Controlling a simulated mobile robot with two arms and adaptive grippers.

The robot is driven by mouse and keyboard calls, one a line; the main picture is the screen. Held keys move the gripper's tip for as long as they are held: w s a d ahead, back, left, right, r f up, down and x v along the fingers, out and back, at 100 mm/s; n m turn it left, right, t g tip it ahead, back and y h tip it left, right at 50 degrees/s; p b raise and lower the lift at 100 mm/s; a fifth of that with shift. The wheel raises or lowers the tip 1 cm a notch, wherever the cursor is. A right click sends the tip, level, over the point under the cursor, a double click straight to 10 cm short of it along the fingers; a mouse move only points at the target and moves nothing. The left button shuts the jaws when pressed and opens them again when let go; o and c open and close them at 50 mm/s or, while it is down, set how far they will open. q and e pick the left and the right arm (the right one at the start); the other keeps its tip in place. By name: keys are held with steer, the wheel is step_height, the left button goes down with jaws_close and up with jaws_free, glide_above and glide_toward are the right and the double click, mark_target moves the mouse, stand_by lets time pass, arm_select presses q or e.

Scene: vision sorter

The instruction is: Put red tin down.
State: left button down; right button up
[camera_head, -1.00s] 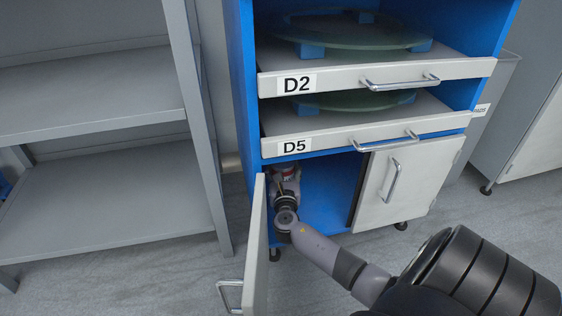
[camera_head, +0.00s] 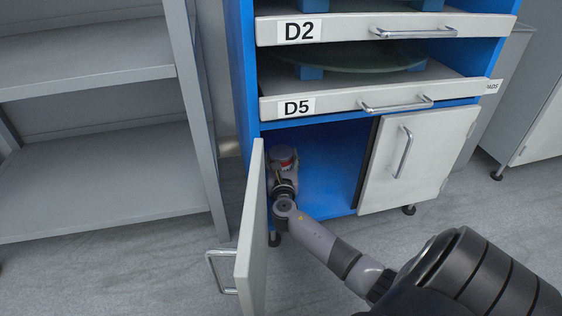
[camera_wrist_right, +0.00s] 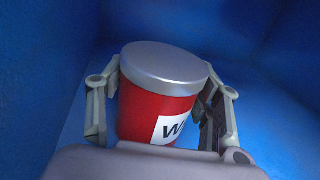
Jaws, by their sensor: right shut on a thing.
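The red tin (camera_wrist_right: 150,112) has a silver lid and a white label with dark lettering. In the right wrist view it stands between the two fingers of my right gripper (camera_wrist_right: 160,115), which is shut on it. In the head view the tin (camera_head: 284,158) shows small inside the lower blue compartment (camera_head: 325,170), near its left wall. My right gripper (camera_head: 283,172) reaches in there through the open left door. Whether the tin's base touches the compartment floor is hidden. My left gripper is not in view.
The open left door (camera_head: 252,235) stands close beside my right arm. The right door (camera_head: 415,160) is shut. Drawers D5 (camera_head: 345,102) and D2 (camera_head: 360,28) are above. A grey shelf unit (camera_head: 100,200) stands on the left. The compartment's middle floor is clear.

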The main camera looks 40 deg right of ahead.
steer(key=o, duration=1.6)
steer(key=shift+o, duration=0.2)
steer(key=shift+s+a+r, duration=0.1)
steer(key=shift+s+a, duration=0.05)
steer(key=p+v, duration=0.4)
steer(key=v, duration=0.2)
steer(key=shift+s+r+p, duration=0.1)
steer(key=shift+s+p, duration=0.05)
steer(key=shift+p, duration=0.15)
steer(key=shift+s+a, duration=0.3)
steer(key=shift+a, duration=0.05)
